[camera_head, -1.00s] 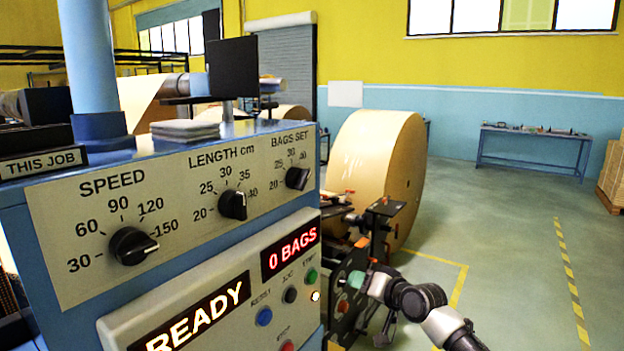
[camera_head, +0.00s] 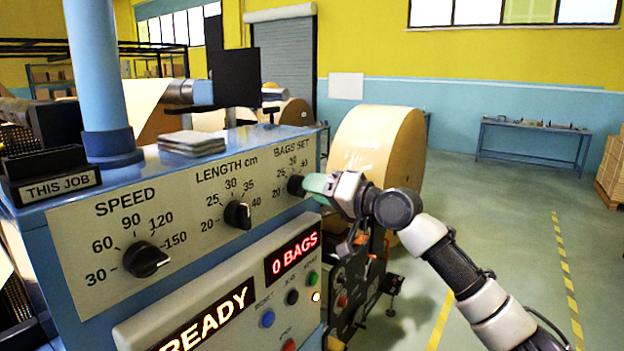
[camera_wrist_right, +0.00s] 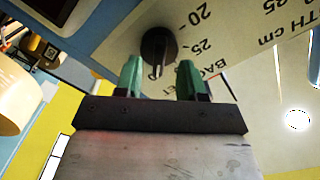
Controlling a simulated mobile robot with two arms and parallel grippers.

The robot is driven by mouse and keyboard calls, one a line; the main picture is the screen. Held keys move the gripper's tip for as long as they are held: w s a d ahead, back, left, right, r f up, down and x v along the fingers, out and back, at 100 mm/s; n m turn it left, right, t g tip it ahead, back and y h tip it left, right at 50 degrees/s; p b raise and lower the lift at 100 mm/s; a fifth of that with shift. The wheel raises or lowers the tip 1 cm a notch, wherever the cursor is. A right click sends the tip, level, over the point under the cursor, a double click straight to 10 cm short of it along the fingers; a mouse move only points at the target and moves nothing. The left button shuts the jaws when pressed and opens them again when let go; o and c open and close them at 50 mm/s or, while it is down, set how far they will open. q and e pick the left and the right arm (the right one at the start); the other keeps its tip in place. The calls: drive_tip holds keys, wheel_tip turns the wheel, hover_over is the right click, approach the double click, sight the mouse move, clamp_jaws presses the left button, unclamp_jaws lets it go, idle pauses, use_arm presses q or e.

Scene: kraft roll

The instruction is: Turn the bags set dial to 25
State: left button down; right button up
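The bags set dial (camera_head: 295,185) is a black knob at the right end of the blue machine's dial panel, marked 20, 25, 30 and 40. My right gripper (camera_head: 314,184) is right in front of it and partly covers it in the head view. In the right wrist view, the dial (camera_wrist_right: 157,45) sits just beyond and between the green fingertips of my right gripper (camera_wrist_right: 160,64). The fingers are spread, with a gap on both sides of the knob. The dial's setting cannot be read clearly now. My left gripper is not in view.
The length dial (camera_head: 238,214) and speed dial (camera_head: 146,259) sit left on the same panel. Below, a box has a "0 BAGS" display (camera_head: 293,256), a "READY" display (camera_head: 205,320) and several buttons. A large kraft roll (camera_head: 375,140) stands behind my right arm. Floor at right is open.

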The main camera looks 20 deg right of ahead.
drive_tip(key=shift+x, duration=0.85)
drive_tip(key=shift+c, duration=0.4)
clamp_jaws()
